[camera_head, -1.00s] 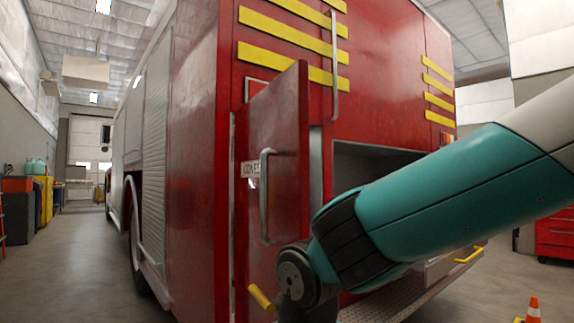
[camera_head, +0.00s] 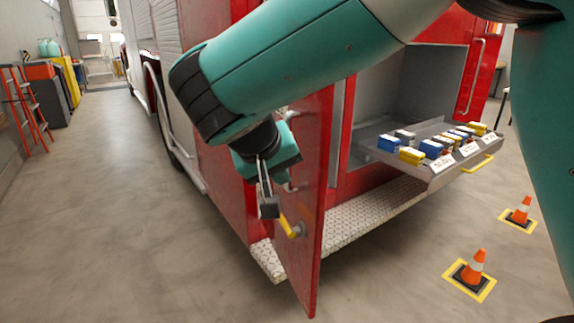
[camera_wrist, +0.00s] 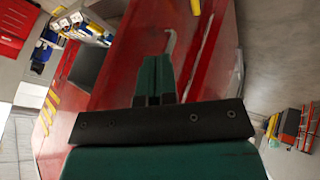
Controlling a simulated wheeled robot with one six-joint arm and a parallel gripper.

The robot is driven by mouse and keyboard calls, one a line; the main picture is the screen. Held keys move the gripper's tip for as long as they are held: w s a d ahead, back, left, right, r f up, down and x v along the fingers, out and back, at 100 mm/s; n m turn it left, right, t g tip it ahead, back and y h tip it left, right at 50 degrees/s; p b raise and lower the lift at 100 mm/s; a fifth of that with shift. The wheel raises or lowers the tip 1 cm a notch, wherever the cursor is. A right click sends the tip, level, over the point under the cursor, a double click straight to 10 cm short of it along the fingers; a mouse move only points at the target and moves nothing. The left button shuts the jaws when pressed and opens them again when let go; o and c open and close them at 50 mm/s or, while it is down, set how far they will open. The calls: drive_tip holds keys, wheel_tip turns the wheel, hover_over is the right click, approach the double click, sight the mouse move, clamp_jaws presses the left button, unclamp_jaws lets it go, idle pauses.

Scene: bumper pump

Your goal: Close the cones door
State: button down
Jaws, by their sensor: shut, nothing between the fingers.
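The cones door (camera_head: 313,245) is a red panel on the rear of the red fire truck. It stands ajar, swung out from the truck body. A yellow lever (camera_head: 288,226) sits low on its outer face. In the wrist view, the red door face (camera_wrist: 125,60) shows with a curved metal handle (camera_wrist: 170,42) and a yellow piece (camera_wrist: 195,7). My gripper (camera_head: 268,207) is shut and empty, in front of the door's outer face near the yellow lever. I cannot tell whether it touches the door. My arm hides the door's upper part and its label.
A pulled-out grey tray (camera_head: 405,165) with several small boxes is right of the door. A patterned step (camera_head: 350,220) runs below. Two traffic cones (camera_head: 474,267) (camera_head: 521,210) stand on the floor at right.

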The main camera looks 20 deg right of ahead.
sight(316, 193)
drive_tip(key=shift+w+d+f+p, duration=0.3)
drive_tip(key=shift+w+d+f, duration=0.3)
drive_tip(key=shift+d+f, duration=0.5)
drive_tip(key=shift+w+d+f+p, duration=0.35)
drive_tip(key=shift+w+d+f, duration=0.2)
drive_tip(key=shift+d+f, duration=0.6)
drive_tip(key=shift+w+d+f+p, duration=0.3)
drive_tip(key=shift+w+d+f, duration=0.4)
drive_tip(key=shift+d, duration=0.7)
drive_tip(key=shift+s, duration=0.1)
drive_tip(key=shift+d, duration=0.1)
